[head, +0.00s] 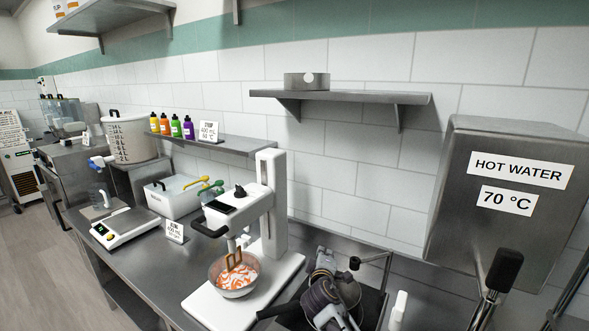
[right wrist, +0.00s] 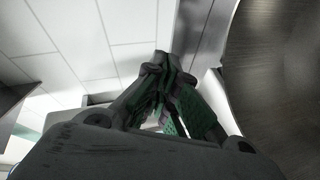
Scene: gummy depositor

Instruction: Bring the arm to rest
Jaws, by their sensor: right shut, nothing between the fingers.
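My right arm and right gripper (head: 326,262) show in the lower middle of the head view, over the dark basin area to the right of the white mixer stand. In the right wrist view my right gripper (right wrist: 164,75) has its dark fingers with green pads drawn together at the tips, with nothing between them. My left gripper is not in view.
The mixer (head: 272,200) stands left of my right gripper, with a steel bowl (head: 238,292) of orange-and-white mix. A hot water box (head: 500,225) is on the right. A wall shelf (head: 345,96) holds a round tin (head: 307,82). A scale (head: 123,228) sits farther left.

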